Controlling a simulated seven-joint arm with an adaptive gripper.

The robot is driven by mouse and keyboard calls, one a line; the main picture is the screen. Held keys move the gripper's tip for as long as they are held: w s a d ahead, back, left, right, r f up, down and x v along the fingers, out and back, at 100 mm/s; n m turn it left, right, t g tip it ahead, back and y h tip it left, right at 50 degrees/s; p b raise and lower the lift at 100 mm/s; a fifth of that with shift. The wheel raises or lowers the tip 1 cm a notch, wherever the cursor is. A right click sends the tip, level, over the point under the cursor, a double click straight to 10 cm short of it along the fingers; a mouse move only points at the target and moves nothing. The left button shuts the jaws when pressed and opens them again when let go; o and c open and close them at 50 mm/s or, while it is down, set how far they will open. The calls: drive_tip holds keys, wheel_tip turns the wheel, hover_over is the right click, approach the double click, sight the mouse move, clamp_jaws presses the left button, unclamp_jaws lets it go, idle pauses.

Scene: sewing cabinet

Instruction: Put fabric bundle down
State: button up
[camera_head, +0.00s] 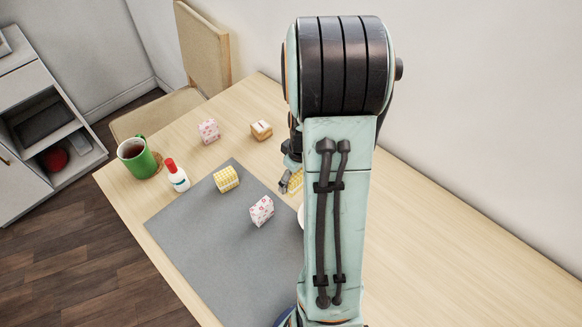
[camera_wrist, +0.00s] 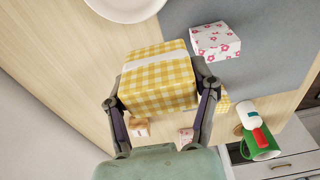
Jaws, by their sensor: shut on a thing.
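A yellow checked fabric bundle with a white band (camera_wrist: 158,85) is between the two fingers of my gripper (camera_wrist: 161,96) in the wrist view. The fingers are shut on its sides. In the head view my gripper (camera_head: 288,183) and the held bundle (camera_head: 296,180) show only partly beside my arm, right of the grey mat (camera_head: 190,235). I cannot tell whether the bundle touches the table. On the mat are another yellow checked bundle (camera_head: 226,178) and a white bundle with pink flowers (camera_head: 262,211). The flowered one also shows in the wrist view (camera_wrist: 215,40).
A pale pink bundle (camera_head: 208,130) and a tan bundle (camera_head: 261,130) stand behind the mat on the wooden table (camera_head: 440,240). A green mug (camera_head: 138,158) and a red-capped bottle (camera_head: 177,176) stand left. A white round dish (camera_wrist: 125,6) is near the held bundle.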

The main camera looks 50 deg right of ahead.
drive_tip(key=s+a+r, duration=0.2)
drive_tip(key=s+a, duration=0.1)
drive_tip(key=s, duration=0.1)
drive_tip(key=w+a+n+y, duration=0.1)
drive_tip(key=w+a+n, duration=0.25)
drive_tip(key=a, duration=0.55)
drive_tip(key=w+a+n, duration=0.2)
drive_tip(key=a+n, duration=0.3)
drive_tip(key=a, duration=0.4)
hover_over(188, 224)
drive_tip(key=s, duration=0.2)
drive_tip(key=shift+n, duration=0.25)
drive_tip(key=f, duration=0.8)
drive_tip(key=shift+w+d, duration=0.15)
drive_tip(key=shift+w, duration=0.1)
drive_tip(key=shift+w+f, duration=0.45)
drive_tip(key=shift+w, duration=0.05)
drive_tip(key=shift+w+f, duration=0.1)
drive_tip(key=shift+f, duration=1.55)
drive_tip(key=shift+f, duration=0.1)
drive_tip(key=o, duration=0.9)
